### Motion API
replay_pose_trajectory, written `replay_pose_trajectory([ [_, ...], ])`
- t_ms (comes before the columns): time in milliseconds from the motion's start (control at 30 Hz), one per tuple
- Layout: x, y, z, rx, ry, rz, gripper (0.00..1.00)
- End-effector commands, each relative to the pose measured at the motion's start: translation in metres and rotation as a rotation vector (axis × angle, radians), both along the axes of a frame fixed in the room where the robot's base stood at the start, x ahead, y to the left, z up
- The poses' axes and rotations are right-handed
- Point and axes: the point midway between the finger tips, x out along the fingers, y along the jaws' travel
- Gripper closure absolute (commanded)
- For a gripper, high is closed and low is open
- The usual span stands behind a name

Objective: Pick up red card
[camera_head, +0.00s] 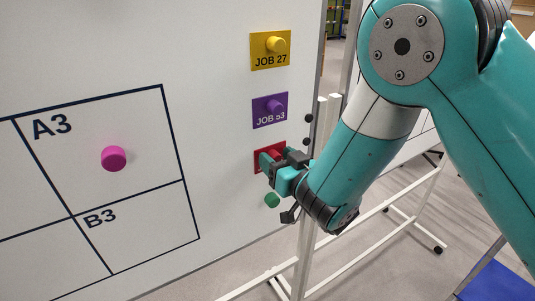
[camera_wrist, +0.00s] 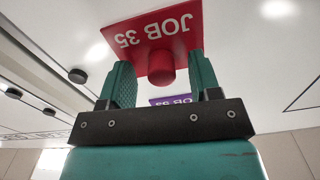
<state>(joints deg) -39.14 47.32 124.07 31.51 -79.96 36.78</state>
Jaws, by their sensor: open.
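The red card (camera_head: 257,159) is on the whiteboard, below the purple card, and my gripper partly covers it in the head view. In the wrist view the red card (camera_wrist: 143,29) reads "JOB 35" upside down and has a red knob (camera_wrist: 161,70) on its face. My gripper (camera_head: 274,163) is at the card. In the wrist view its two green fingers (camera_wrist: 160,80) are open, one on each side of the knob. The knob stands between them with a gap visible on both sides.
A purple card (camera_head: 270,111) and a yellow card (camera_head: 270,50) hang above on the whiteboard (camera_head: 215,60). A pink magnet (camera_head: 113,158) is in grid cell A3. Black magnets (camera_head: 308,118) sit near the board's right edge.

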Motion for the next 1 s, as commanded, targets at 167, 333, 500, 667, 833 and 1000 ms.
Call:
replay_pose_trajectory([
  [167, -0.001, 0.001, -0.001, -0.001, 0.000, 0.002, 0.63],
  [333, -0.001, 0.001, -0.001, -0.001, 0.000, 0.002, 0.96],
  [500, -0.001, 0.000, 0.000, -0.001, 0.000, 0.002, 0.96],
  [667, -0.001, 0.000, 0.002, -0.001, -0.001, 0.003, 0.96],
  [833, -0.005, 0.002, 0.014, -0.001, 0.001, 0.011, 0.96],
  [1000, -0.006, 0.004, 0.034, -0.001, -0.001, 0.014, 0.96],
])
